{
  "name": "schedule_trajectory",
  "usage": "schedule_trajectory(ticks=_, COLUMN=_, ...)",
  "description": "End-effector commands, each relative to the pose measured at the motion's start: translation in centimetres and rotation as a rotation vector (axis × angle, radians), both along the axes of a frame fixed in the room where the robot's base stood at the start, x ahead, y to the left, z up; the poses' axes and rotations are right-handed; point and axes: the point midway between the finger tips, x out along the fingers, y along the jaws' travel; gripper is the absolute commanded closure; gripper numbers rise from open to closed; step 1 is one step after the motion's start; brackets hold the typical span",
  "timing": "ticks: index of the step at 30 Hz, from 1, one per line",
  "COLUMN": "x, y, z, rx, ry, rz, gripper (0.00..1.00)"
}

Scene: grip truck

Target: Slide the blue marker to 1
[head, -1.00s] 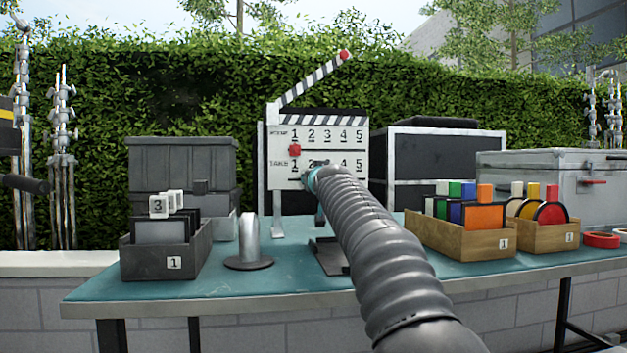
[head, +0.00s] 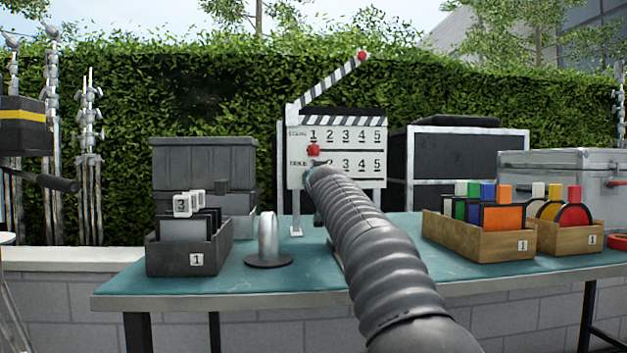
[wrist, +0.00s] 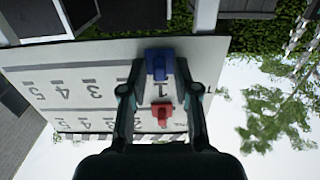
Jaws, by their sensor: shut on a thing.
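The clapperboard (head: 350,149) stands upright on the table, with a row of numbers 1 to 5 above and a TAKE row below. My gripper (wrist: 160,66) is shut on the blue marker (wrist: 158,63), which sits at the board's lower edge, in line with the 1 of the TAKE row in the wrist view. The red marker (head: 314,151) is under the 1 of the upper row; it also shows in the wrist view (wrist: 162,114), apart from the blue one. In the head view my arm's end hides the blue marker.
A grey box (head: 160,260) of number plates and a metal post (head: 267,240) stand left of my arm. Wooden boxes of coloured filters (head: 470,240) stand on the right. The teal tabletop (head: 135,288) is bare at the front left.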

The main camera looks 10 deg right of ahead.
Motion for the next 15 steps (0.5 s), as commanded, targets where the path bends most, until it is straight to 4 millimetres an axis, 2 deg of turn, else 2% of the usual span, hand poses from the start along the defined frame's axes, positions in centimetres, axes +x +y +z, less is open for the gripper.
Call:
schedule_trajectory(ticks=2, x=0.04, y=0.43, z=-0.03, rx=0.002, ry=-0.001, rz=0.006, gripper=1.0)
schedule_trajectory(ticks=3, x=0.04, y=0.48, z=-0.03, rx=0.002, ry=-0.001, rz=0.007, gripper=0.65)
schedule_trajectory(ticks=4, x=0.04, y=0.52, z=-0.03, rx=0.002, ry=-0.001, rz=0.007, gripper=0.62)
schedule_trajectory(ticks=15, x=0.02, y=0.23, z=0.0, rx=0.001, ry=-0.001, rz=0.004, gripper=0.62)
